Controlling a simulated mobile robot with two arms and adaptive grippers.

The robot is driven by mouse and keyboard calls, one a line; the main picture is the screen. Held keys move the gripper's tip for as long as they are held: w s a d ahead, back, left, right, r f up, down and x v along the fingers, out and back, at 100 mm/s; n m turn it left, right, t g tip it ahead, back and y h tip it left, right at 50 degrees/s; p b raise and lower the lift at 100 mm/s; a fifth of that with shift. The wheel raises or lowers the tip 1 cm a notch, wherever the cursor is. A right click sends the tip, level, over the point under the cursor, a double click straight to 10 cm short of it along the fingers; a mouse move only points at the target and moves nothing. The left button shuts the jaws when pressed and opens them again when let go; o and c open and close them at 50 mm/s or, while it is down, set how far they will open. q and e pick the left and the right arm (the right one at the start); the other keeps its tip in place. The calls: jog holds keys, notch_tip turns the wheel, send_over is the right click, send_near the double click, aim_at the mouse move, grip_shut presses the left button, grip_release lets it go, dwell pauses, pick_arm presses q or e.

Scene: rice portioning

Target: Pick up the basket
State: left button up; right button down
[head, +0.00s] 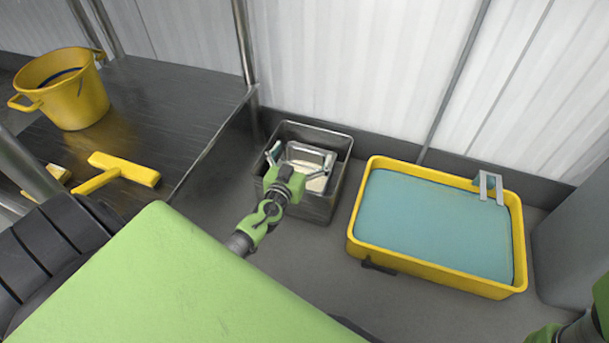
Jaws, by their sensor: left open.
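A shiny metal basket (308,155) sits inside a square grey metal bin (318,207) on the floor, at the middle of the head view. My left gripper (300,160) is over the bin, its fingers spread apart at the basket. The gripper and wrist cover the near left part of the basket. I cannot tell whether the fingers touch it. My right arm shows only as green parts at the lower right corner, and its gripper is out of view.
A yellow tub (437,281) of blue-green liquid stands right of the bin, with a grey metal bracket (488,188) on its far rim. A dark table (150,112) at left holds a yellow bucket (75,100) and a yellow squeegee (125,168). A white wall closes the back.

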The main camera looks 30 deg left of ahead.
pick_arm(q)
jog(key=shift+w+a+f, duration=0.15)
jog(key=shift+w, duration=0.5)
jog(key=c, duration=2)
jog(key=shift+c, duration=0.2)
